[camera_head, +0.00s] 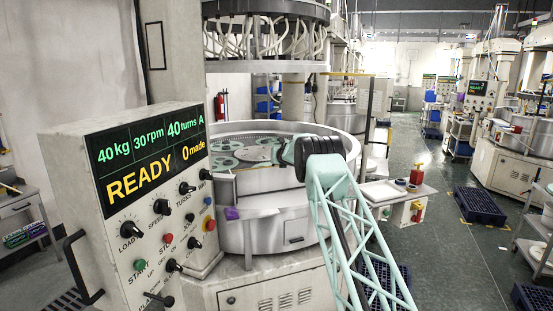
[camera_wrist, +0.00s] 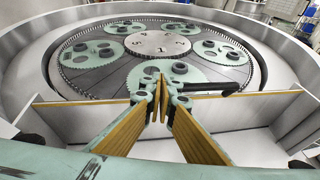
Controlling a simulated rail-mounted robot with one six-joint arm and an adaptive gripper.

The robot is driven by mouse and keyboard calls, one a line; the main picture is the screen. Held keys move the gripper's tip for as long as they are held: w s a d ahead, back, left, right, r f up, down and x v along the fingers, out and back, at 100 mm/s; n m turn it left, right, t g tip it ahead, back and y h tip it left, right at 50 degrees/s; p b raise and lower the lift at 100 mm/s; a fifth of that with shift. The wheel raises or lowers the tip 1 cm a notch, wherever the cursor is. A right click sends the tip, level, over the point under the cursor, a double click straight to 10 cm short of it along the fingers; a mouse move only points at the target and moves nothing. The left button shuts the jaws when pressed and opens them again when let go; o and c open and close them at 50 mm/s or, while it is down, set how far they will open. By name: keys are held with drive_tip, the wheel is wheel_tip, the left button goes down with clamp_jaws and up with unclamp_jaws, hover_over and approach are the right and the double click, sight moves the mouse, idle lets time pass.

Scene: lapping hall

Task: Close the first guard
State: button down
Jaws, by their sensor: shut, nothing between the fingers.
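The first lapping machine's round basin (camera_head: 335,140) stands in front of me, with a front gap in its pale wall. A pale front panel (camera_head: 265,182), which looks like the guard, spans this gap; an orange-edged panel (camera_wrist: 65,118) shows there in the wrist view. I cannot tell how far the guard is shut. My gripper (camera_head: 282,152) is over the front of the basin at the end of my arm. In the wrist view my gripper (camera_wrist: 160,78) is shut and empty, its tan-faced fingers meeting at the tips. They hide the middle of the panel; contact is unclear.
Inside the basin lie green carriers (camera_wrist: 160,80) with dark round parts around a numbered centre disc (camera_wrist: 157,44). A control panel (camera_head: 150,150) reading READY and 0 made stands at left. A side table (camera_head: 395,192) stands right of the basin. The aisle floor (camera_head: 440,230) has free room.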

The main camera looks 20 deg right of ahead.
drive_tip(key=shift+s+b, duration=0.35)
drive_tip(key=shift+b, duration=0.4)
drive_tip(key=s+a+r+b, duration=0.2)
drive_tip(key=s+r+b, duration=0.4)
drive_tip(key=s+r, duration=0.2)
drive_tip(key=shift+s+a+r, duration=0.2)
drive_tip(key=shift+a+r, duration=0.05)
drive_tip(key=shift+r, duration=0.25)
idle(0.8)
drive_tip(key=shift+r, duration=0.15)
idle(0.5)
